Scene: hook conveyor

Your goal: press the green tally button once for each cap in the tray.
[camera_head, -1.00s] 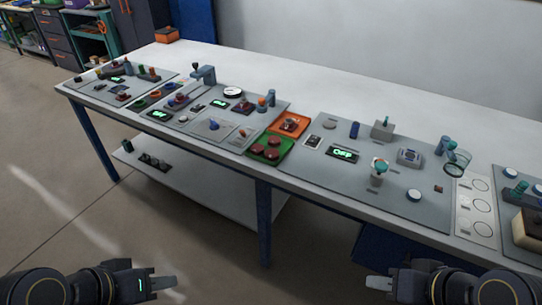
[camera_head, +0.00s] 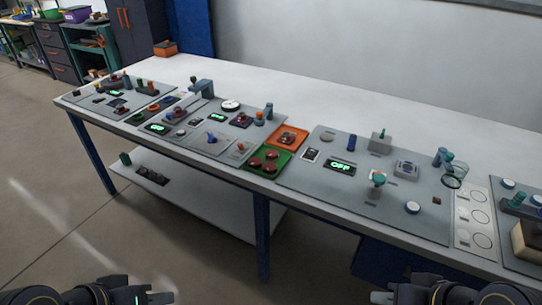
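A green tray (camera_head: 249,172) lies on the table at the middle, holding what look like three round red caps (camera_head: 269,167). A green-topped button (camera_head: 378,177) stands on a small post on the grey panel (camera_head: 330,198) to its right; I cannot tell for sure that it is the tally button. A display (camera_head: 340,166) on that panel reads OFF in green. My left gripper (camera_head: 152,298) and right gripper (camera_head: 382,297) are both low at the bottom edge, well short of the table and touching nothing there. Their fingers are partly cut off.
An orange tray (camera_head: 300,145) with a reddish item adjoins the green tray. More panels with knobs, buttons and displays fill the left and far right.

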